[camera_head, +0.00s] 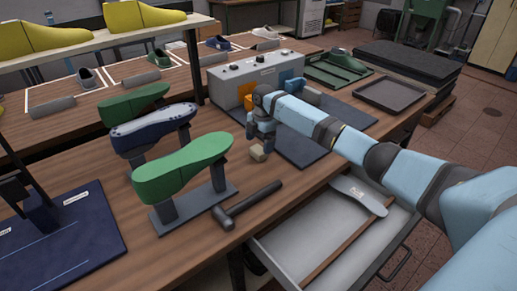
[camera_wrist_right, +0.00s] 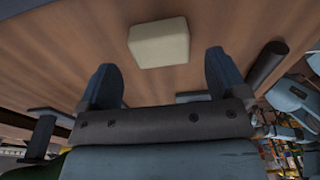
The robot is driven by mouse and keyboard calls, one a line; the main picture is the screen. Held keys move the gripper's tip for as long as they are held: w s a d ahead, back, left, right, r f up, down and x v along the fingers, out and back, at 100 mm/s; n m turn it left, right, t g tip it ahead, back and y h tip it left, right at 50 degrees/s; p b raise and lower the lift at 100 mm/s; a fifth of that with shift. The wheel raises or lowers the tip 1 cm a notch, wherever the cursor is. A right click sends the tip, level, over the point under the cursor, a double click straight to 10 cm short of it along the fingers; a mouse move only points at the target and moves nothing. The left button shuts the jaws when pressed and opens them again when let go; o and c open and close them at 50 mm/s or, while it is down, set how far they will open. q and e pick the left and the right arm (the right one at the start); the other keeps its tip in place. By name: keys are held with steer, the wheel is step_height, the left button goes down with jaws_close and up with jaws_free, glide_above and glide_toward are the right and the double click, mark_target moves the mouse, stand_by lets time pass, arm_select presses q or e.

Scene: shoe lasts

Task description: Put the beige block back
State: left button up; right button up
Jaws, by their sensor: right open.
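The beige block (camera_head: 257,154) lies on the wooden table, to the right of the green shoe last on its stand. It also shows in the right wrist view (camera_wrist_right: 158,42), lying on the wood beyond the fingertips, roughly centred between them. My right gripper (camera_head: 261,137) is open and just above the block, pointing down. In the right wrist view its two fingers (camera_wrist_right: 160,78) stand apart with nothing between them. My left gripper is not in view.
A green shoe last (camera_head: 182,168) on a stand and a dark hammer (camera_head: 246,206) lie left of the block. A grey control box (camera_head: 255,78) stands behind. An open drawer (camera_head: 330,228) projects at the front. A dark mat (camera_head: 302,150) is right of the block.

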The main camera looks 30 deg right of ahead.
mark_target(261, 148)
step_height(261, 148, up, 9)
steer(key=d, duration=0.1)
steer(key=shift+f, duration=0.2)
stand_by(0.5)
